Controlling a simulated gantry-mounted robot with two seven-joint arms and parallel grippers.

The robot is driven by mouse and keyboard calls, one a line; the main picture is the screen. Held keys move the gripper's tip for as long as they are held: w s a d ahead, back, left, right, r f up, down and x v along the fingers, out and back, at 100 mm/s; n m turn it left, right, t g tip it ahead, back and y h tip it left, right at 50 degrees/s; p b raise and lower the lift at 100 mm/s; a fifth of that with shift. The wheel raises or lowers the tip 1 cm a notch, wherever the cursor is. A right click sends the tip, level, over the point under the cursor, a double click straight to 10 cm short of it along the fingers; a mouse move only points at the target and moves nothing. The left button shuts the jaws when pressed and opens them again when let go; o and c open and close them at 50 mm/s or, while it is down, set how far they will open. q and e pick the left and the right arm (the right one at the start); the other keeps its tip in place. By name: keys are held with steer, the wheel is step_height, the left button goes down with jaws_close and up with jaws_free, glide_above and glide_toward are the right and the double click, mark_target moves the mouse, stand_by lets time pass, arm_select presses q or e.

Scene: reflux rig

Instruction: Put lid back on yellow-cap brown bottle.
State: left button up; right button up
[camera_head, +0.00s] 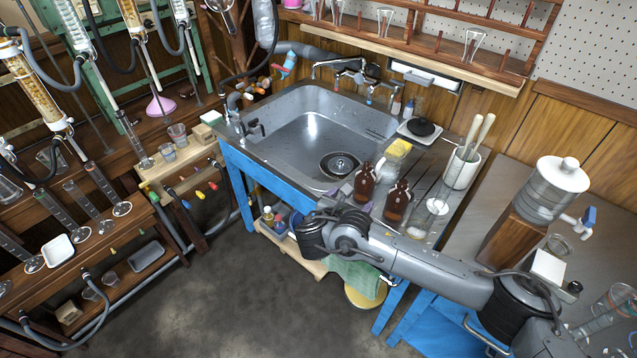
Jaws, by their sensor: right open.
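Two brown bottles stand upright side by side on the steel drainboard, right of the sink: a left brown bottle (365,184) and a right brown bottle (397,204). Their tops are too small to tell which has a yellow cap or whether either is uncapped. I cannot make out a loose lid. My right arm reaches in from the lower right, in front of the drainboard. My right gripper (318,235) is at its far end, below and left of the bottles and apart from them. It is open; its fingers are hard to make out. My left gripper is not in view.
The empty sink (310,135) lies left of the bottles. A dispenser (549,190) stands at right.

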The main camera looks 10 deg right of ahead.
mark_target(361, 190)
steer(key=b+x, duration=0.3)
steer(key=x, duration=0.2)
steer(key=shift+w+d+f, duration=0.2)
steer(key=shift+d, duration=0.05)
steer(key=shift+w+d+f, duration=0.1)
steer(key=shift+w+d, duration=0.15)
steer(key=shift+w, duration=0.15)
steer(key=shift+w+d+f+b, duration=0.15)
steer(key=shift+w+b, duration=0.05)
steer(key=shift+b, duration=0.15)
steer(key=b+x, duration=0.2)
steer(key=x, duration=0.2)
steer(key=shift+b, duration=0.3)
steer(key=shift+w+d, duration=0.2)
steer(key=shift+w, duration=0.1)
